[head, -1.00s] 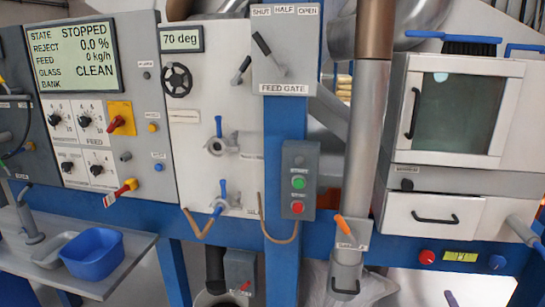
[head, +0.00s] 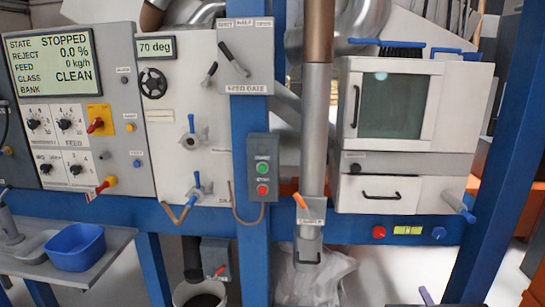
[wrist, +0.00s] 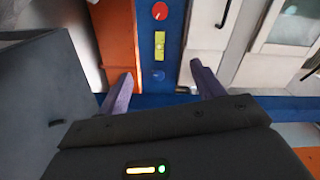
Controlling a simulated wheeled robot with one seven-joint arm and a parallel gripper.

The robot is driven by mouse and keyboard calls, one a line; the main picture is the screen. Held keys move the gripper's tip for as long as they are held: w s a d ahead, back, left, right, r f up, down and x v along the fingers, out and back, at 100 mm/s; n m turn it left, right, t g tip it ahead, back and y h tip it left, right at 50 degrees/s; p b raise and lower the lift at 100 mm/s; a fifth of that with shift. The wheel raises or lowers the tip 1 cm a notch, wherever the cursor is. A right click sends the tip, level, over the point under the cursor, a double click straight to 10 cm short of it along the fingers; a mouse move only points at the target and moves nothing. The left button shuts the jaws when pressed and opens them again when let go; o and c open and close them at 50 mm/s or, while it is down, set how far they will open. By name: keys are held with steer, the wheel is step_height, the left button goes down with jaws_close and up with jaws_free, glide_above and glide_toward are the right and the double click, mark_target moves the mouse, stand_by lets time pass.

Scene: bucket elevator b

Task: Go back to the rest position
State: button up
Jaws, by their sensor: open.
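My gripper (wrist: 160,85) is open in the wrist view, with its two purple fingers wide apart and nothing between them. Its fingertips also show at the bottom edge of the head view (head: 443,300), low at the right, in front of the machine. The fingers point toward the blue rail (wrist: 175,95) with a red button (wrist: 160,11), a yellow level (wrist: 159,45) and a blue button (wrist: 158,75). The fingers appear apart from these, though the exact gap is hard to tell.
The blue-framed machine fills the head view: control panel (head: 75,110), feed gate box (head: 246,60), start-stop box (head: 263,168), sampler pipe (head: 314,130) and white cabinet (head: 400,110). A blue tub (head: 76,248) stands on a shelf at left. An open bucket (head: 200,295) stands below.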

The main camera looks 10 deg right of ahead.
steer(key=w+a+f+n+g+y, duration=0.1)
steer(key=w+a+n+g+y, duration=0.25)
steer(key=a+n+g, duration=1)
steer(key=s+a+r+n+g, duration=0.15)
steer(key=s+a+r, duration=0.25)
steer(key=s+a, duration=0.5)
steer(key=s+a+r+n, duration=0.35)
steer(key=s+a, duration=0.25)
steer(key=a, duration=0.7)
steer(key=w+d+p+v, duration=0.1)
steer(key=w+p+v, duration=0.2)
steer(key=p+v, duration=1.2)
steer(key=shift+s+r+m+y+p, duration=0.35)
steer(key=shift+r+y, duration=0.1)
steer(key=shift+r, duration=0.2)
steer(key=shift+w+d, duration=0.1)
